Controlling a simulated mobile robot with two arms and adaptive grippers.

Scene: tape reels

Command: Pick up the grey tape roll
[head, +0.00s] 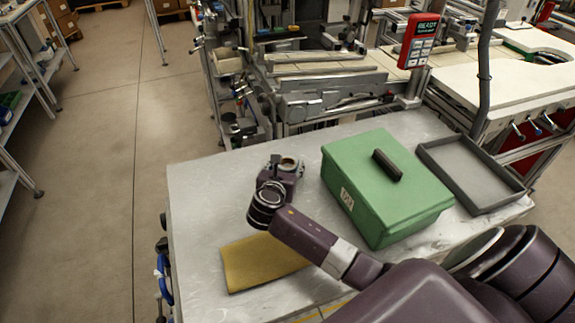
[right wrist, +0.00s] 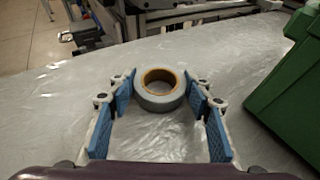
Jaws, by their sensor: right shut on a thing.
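The grey tape roll (right wrist: 160,103) has a brown core and lies flat between the two blue-padded fingertips of my right gripper (right wrist: 160,80) in the right wrist view. The pads press on its left and right sides. In the head view the roll (head: 297,165) shows just beyond my right gripper (head: 284,166), near the back edge of the grey table (head: 205,215). It looks to be on the table or very close to it; I cannot tell if there is a gap. My left gripper is not in view.
A green lidded box (head: 365,165) with a dark handle stands right of my right gripper. An empty dark grey tray (head: 478,170) lies beyond it. A yellow-brown cloth or mat (head: 255,265) lies under my right arm. The table's left side is clear.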

